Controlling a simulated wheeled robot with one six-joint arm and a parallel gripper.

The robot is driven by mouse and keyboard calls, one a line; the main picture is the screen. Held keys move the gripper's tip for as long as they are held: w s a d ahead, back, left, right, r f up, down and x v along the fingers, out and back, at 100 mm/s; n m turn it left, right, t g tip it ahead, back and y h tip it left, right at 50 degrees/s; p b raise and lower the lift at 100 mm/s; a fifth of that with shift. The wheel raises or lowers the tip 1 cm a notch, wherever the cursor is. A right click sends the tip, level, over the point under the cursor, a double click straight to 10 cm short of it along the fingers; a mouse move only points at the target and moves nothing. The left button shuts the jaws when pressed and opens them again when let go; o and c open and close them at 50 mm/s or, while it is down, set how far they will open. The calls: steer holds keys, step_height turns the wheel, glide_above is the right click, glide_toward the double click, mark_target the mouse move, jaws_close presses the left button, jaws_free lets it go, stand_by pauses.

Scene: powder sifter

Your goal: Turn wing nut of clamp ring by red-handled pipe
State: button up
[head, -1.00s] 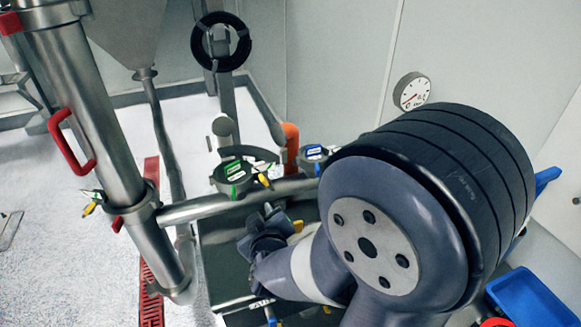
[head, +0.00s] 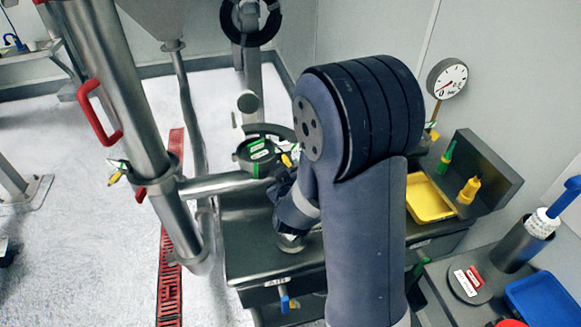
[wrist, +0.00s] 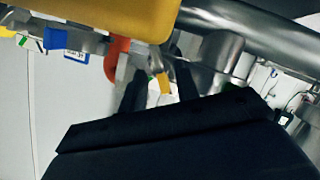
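The steel pipe (head: 110,75) with the red handle (head: 92,112) stands at the left of the head view. A clamp ring (head: 172,178) goes around it below the handle. A wing nut with tags (head: 117,171) sticks out on its left. My gripper (head: 282,190) is to the right of this pipe, mostly hidden by my arm, and apart from the wing nut. In the wrist view my gripper (wrist: 158,88) shows two dark fingers with a gap between them. Small tagged hardware shows beyond the gap; I cannot tell which clamp it belongs to.
A horizontal pipe (head: 222,184) runs right from the upright pipe to a valve with tags (head: 258,152). A dark bench (head: 250,245) stands below. A yellow tray (head: 428,198) and blue bin (head: 545,300) are at right. In the wrist view a yellow object (wrist: 110,15) is close above.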

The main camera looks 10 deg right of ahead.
steer(key=shift+w+d+f, duration=0.15)
steer(key=shift+w, duration=0.25)
steer(key=shift+c, duration=0.5)
jaws_close()
